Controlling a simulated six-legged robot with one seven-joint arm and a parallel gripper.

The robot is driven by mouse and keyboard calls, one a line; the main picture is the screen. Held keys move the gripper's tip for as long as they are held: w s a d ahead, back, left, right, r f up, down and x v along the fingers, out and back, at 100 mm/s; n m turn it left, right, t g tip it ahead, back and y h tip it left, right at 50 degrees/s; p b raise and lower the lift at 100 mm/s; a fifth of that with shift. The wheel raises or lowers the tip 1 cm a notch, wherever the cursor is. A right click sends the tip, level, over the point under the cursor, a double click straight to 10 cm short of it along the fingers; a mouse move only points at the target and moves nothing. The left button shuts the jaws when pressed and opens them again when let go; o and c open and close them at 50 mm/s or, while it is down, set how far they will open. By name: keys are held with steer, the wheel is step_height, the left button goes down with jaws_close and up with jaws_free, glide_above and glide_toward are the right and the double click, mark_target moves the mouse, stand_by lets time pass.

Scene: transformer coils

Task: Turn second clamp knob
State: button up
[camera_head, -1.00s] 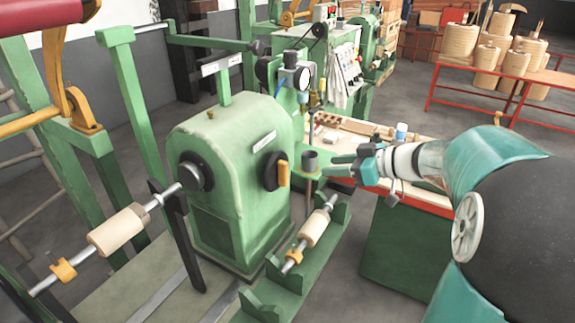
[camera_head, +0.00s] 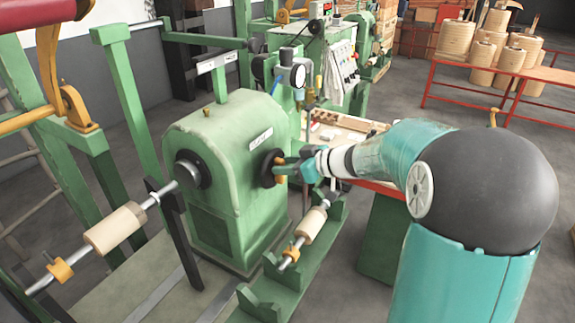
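The green winding machine (camera_head: 215,150) carries a black round knob (camera_head: 267,168) with an orange handle (camera_head: 280,178) on its right side. My gripper (camera_head: 284,166) has its green fingers at this handle and covers part of it. Whether the fingers touch or close on the handle cannot be told. Two shafts with pale coil formers show orange clamp pieces: one orange clamp (camera_head: 60,271) at the lower left, another orange clamp (camera_head: 291,250) on the rack at the centre. My gripper is apart from both. Which part is the second clamp knob is not clear.
The green rack (camera_head: 275,285) stands close under my arm. A workbench (camera_head: 345,130) with wooden parts is behind my wrist. A red-framed table (camera_head: 490,75) with several wound coils is at the back right. Grey floor is free at the right.

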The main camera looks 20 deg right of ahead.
steer(key=shift+c, duration=0.5)
jaws_close()
